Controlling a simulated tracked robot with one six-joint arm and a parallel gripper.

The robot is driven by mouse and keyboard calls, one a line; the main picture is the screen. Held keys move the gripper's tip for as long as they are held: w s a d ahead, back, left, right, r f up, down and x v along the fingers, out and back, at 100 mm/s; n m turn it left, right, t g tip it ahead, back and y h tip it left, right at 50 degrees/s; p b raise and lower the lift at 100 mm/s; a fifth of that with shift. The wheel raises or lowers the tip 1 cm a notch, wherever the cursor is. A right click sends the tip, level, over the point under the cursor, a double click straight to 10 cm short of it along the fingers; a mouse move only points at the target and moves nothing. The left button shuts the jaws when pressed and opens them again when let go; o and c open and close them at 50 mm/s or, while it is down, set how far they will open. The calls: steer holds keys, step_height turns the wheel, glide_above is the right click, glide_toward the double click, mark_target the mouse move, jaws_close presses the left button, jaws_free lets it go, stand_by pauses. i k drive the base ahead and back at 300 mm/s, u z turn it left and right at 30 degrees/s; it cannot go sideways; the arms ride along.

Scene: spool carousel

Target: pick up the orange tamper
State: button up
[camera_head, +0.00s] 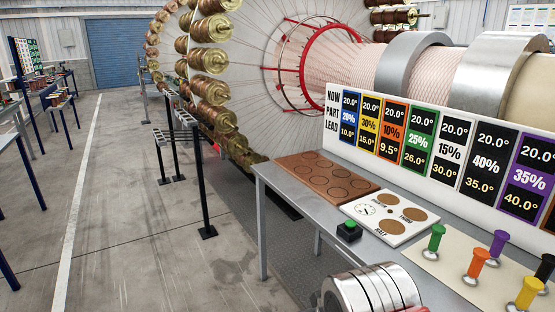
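The orange tamper (477,261) stands upright on a pale mat (450,256) on the grey workbench, at the lower right. It has an orange handle and a round silver foot. A green tamper (435,240) stands to its left, a purple tamper (497,246) close to its right and slightly behind. A yellow tamper (527,292) stands nearer at the right, and a black tamper (545,269) is partly cut off by the right edge. I cannot make out my gripper in this view.
A brown board with round recesses (309,190) and a white dial board (367,211) lie on the bench (262,183). A green-topped button box (349,231) sits at its front edge. A banded silver cylinder (352,292) fills the bottom foreground. A label panel (330,145) backs the bench. Open floor lies left.

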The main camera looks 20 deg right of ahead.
mark_target(480, 255)
steer(key=z, duration=0.4)
steer(key=i, duration=0.55)
steer(key=z, duration=0.65)
steer(key=i, duration=0.55)
steer(key=z, duration=0.3)
